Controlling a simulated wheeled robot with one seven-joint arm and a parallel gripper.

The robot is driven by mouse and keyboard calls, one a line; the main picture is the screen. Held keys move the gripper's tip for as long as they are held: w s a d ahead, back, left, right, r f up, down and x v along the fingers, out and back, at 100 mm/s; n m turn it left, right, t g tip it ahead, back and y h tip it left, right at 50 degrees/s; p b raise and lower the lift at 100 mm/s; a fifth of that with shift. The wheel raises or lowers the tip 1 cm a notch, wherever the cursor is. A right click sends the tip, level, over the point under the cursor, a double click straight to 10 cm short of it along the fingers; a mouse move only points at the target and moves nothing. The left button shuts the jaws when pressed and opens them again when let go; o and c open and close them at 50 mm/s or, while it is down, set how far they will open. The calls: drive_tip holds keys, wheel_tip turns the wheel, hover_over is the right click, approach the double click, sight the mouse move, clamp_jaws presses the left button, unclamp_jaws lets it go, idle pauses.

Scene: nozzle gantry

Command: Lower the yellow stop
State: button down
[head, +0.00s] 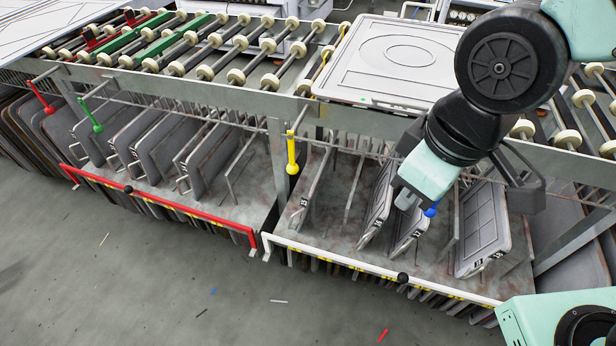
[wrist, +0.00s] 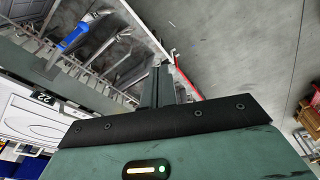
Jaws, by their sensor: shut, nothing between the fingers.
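The yellow lever (head: 291,153) hangs down from the front rail of the gantry, left of the large grey plate. A thin yellow piece (head: 326,54), possibly the stop itself, shows among the rollers beside the plate's left edge. My gripper (head: 406,200) is shut and empty, well to the right of the yellow lever and close to the blue lever (head: 431,210). In the wrist view the shut fingers (wrist: 161,84) point toward the rack edge and floor, with the blue lever (wrist: 72,38) at upper left. The yellow lever is not seen there.
Red (head: 40,97) and green (head: 90,115) levers hang farther left. The grey plate (head: 390,55) lies on the rollers. Several upright plates (head: 484,225) stand in the racks below, behind a white front rail (head: 380,270) and a red one (head: 160,205). Floor in front is mostly clear.

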drive_tip(key=w+f+n+t+y+b, duration=0.6)
drive_tip(key=w+f+n+y+b, duration=0.6)
drive_tip(key=w+f+n+b, duration=0.7)
wheel_tip(320, 180, down, 4)
drive_tip(key=a+n+b, duration=0.1)
drive_tip(key=n+b, duration=0.1)
drive_tip(key=b, duration=0.2)
drive_tip(key=shift+t, duration=0.3)
drive_tip(key=shift+r, duration=0.1)
drive_tip(key=shift+w, duration=0.1)
drive_tip(key=b+x, duration=0.1)
drive_tip(key=x, duration=1.3)
drive_tip(key=shift+r, duration=0.15)
drive_tip(key=shift+a+b, duration=0.1)
drive_tip(key=shift+b, duration=0.25)
